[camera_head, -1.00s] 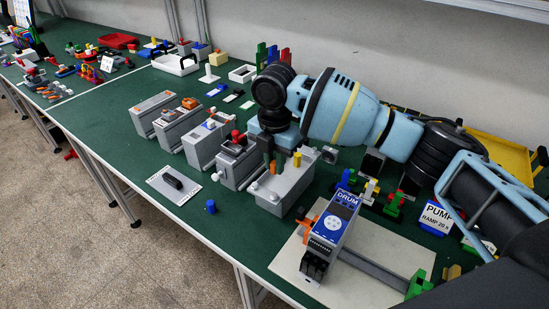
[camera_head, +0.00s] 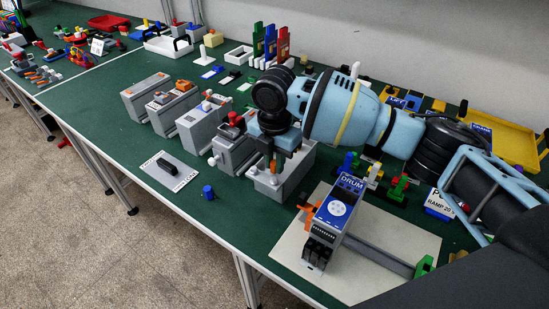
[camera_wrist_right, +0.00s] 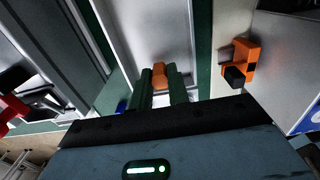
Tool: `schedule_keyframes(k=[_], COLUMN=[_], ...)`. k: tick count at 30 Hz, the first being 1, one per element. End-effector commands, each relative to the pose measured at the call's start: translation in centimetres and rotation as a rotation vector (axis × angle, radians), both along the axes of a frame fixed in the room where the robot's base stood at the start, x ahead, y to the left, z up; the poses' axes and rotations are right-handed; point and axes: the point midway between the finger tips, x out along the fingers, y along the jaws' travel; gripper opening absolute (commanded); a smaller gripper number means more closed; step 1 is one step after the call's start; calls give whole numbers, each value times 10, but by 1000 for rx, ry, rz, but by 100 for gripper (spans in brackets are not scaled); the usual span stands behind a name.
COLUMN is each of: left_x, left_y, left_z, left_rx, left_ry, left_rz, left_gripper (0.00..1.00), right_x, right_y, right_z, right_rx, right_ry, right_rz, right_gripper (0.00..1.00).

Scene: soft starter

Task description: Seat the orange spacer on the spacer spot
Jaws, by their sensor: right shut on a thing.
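My right gripper (camera_head: 273,160) is shut on a small orange piece, apparently the orange spacer (camera_wrist_right: 159,76), whose end shows between the two dark fingers (camera_wrist_right: 163,92) in the right wrist view. In the head view the fingers point down over the open-topped grey box (camera_head: 288,184) at the middle of the table. I cannot tell whether the spacer touches anything below. No spacer spot can be made out. My left gripper is not in view.
A blue DRUM module (camera_head: 337,208) and an orange clip (camera_wrist_right: 240,64) sit along a rail on the pale board (camera_head: 400,285). Several grey modules stand left of the box. A blue cylinder (camera_head: 208,192) and black-handled plate (camera_head: 171,172) lie in front.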

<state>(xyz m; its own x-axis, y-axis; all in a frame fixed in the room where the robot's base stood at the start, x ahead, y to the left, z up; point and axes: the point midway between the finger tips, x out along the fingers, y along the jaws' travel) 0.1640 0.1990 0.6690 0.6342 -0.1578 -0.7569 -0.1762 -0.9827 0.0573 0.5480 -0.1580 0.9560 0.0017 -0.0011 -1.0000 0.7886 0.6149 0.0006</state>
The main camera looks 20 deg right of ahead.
Motion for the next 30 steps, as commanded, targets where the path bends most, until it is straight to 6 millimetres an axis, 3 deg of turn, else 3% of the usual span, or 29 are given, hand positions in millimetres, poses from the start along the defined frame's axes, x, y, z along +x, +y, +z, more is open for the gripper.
schedule_keyframes(k=[30], left_x=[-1], left_y=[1], left_z=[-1], left_rx=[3], left_ry=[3], left_rz=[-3], left_gripper=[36], right_x=[0], right_y=[0], right_z=[-7], right_rx=[0], right_ry=[1], right_rz=[0], right_gripper=[0])
